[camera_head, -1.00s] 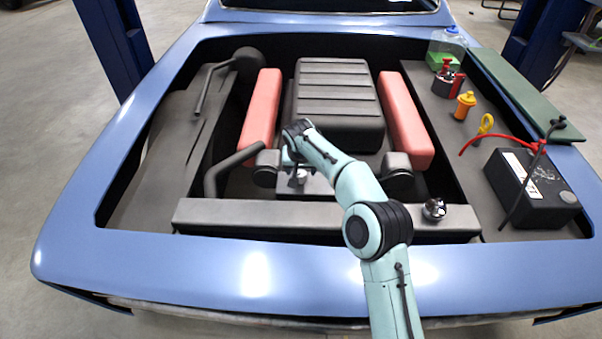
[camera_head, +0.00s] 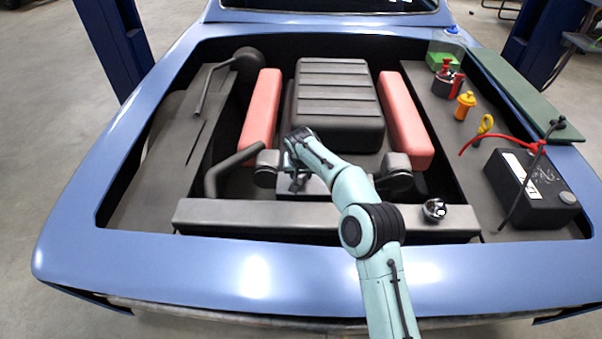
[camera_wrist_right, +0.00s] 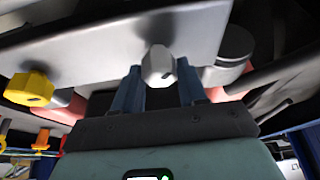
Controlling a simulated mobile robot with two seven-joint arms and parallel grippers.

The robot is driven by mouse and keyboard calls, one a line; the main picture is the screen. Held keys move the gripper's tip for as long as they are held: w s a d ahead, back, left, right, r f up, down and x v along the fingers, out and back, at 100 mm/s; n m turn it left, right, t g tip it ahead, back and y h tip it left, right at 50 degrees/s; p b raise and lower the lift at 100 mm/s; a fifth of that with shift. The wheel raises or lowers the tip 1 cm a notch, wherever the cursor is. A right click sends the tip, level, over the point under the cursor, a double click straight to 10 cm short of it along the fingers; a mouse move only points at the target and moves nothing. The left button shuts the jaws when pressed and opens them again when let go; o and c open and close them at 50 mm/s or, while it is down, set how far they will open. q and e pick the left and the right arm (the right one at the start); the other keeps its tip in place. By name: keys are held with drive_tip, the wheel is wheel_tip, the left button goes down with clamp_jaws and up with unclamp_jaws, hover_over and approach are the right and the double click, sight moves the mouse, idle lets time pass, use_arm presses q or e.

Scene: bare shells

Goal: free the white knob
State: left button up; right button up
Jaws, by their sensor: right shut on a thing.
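The white knob (camera_wrist_right: 158,66) is a pale faceted knob on the underside of a grey plate (camera_wrist_right: 95,50) in the right wrist view. My right gripper (camera_wrist_right: 158,80) has one dark blue finger on each side of it and is shut on it. In the head view my right gripper (camera_head: 298,184) is low at the front of the engine bay, by the small grey plate (camera_head: 318,187), and it covers the knob there. My left gripper is not in view.
A yellow knob (camera_wrist_right: 30,88) sits on the same plate. A grey crossbar (camera_head: 330,217) with a chrome cap (camera_head: 434,210) runs along the front. The engine block (camera_head: 336,105) stands behind, with red covers beside it. A black battery (camera_head: 530,190) is at the right.

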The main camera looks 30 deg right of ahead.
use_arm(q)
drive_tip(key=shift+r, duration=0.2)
use_arm(e)
drive_tip(key=shift+n, duration=0.3)
drive_tip(key=shift+r+n+y+p, duration=0.15)
drive_tip(key=shift+n+y+p, duration=0.35)
drive_tip(key=shift+n+p, duration=0.35)
drive_tip(key=n+y+p, duration=0.1)
drive_tip(key=n+p, duration=0.2)
drive_tip(key=n, duration=0.1)
drive_tip(key=shift+d, duration=0.15)
use_arm(q)
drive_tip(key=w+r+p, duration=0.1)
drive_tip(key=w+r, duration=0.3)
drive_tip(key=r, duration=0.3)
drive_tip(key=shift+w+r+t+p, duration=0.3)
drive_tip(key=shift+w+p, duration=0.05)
drive_tip(key=shift+p, duration=0.05)
use_arm(e)
drive_tip(key=shift+n+y, duration=0.8)
drive_tip(key=shift+n, duration=0.55)
drive_tip(key=o, duration=1)
drive_tip(key=shift+o, duration=0.2)
